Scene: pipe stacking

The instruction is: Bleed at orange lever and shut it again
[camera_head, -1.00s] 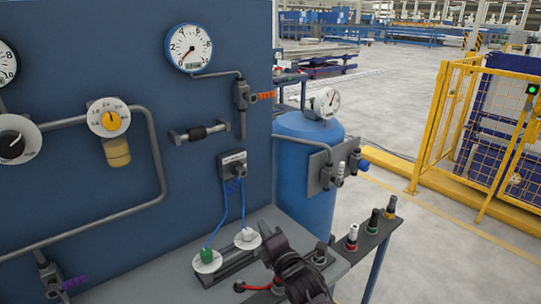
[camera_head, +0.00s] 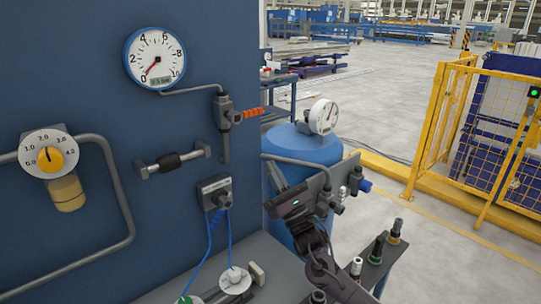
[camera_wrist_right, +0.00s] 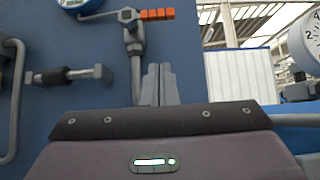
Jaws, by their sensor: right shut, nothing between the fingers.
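The orange lever (camera_head: 250,113) sticks out to the right from a grey valve (camera_head: 226,112) on the blue panel. It also shows near the top of the right wrist view (camera_wrist_right: 157,14), pointing right. The gauge (camera_head: 154,57) above the valve has its red needle near the low end of the dial. My right gripper (camera_head: 279,187) is below and to the right of the lever, apart from it. In the right wrist view its fingers (camera_wrist_right: 158,84) are together and empty, below the lever. My left gripper is not in view.
A blue tank (camera_head: 305,148) with a white gauge (camera_head: 323,117) stands behind my right arm. A black-and-grey handle (camera_head: 172,160) and a connector box with blue cables (camera_head: 214,190) are on the panel left of my gripper. A yellow fence (camera_head: 428,130) stands far right.

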